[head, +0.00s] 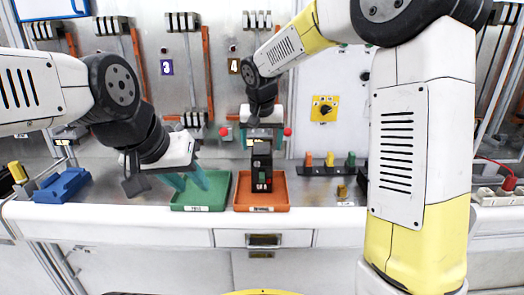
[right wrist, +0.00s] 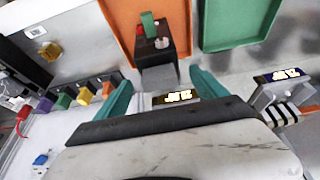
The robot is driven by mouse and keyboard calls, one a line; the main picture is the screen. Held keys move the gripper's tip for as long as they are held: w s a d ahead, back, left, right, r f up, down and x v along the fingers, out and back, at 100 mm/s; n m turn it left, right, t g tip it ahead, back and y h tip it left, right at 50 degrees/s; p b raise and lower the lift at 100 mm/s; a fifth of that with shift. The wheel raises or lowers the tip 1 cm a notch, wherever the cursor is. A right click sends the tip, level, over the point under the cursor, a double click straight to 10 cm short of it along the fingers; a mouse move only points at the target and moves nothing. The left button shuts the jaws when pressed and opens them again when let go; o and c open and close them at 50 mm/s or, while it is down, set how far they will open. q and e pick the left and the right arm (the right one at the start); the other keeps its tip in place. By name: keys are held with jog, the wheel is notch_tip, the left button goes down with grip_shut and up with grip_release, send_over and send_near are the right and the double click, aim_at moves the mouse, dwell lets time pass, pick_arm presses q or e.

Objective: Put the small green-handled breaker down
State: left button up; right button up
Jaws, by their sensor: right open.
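The small breaker (head: 262,163) is a dark upright block with a green handle. It appears to stand in the orange tray (head: 241,206), at its back part. In the right wrist view the breaker (right wrist: 157,52) overlaps the edge of the orange tray (right wrist: 112,12), its green handle upward. My right gripper (head: 262,135) is behind and above the breaker. Its teal fingers in the right wrist view (right wrist: 163,92) are spread, with the breaker beyond the tips and apart from them. My left gripper (head: 187,181) is open and empty over the green tray (head: 180,207).
A black rack (head: 318,171) with orange, yellow and green handles stands right of the trays, a small yellow piece (head: 342,191) in front. A blue block (head: 62,185) lies at left. Panels with levers and a yellow switch (head: 325,109) line the back. Bench between rack and orange tray is narrow.

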jog(key=v, duration=0.7)
jog(key=s+d+r+y, duration=0.1)
jog(key=s+d+r, duration=0.1)
jog(key=s+d, duration=0.85)
jog(key=s+d+f, duration=0.2)
jog(key=s, duration=0.5)
jog(key=s+d+f+t+y, duration=0.1)
jog(key=s+d+f, duration=0.1)
jog(key=s, duration=0.5)
jog(key=shift+n+t, duration=0.3)
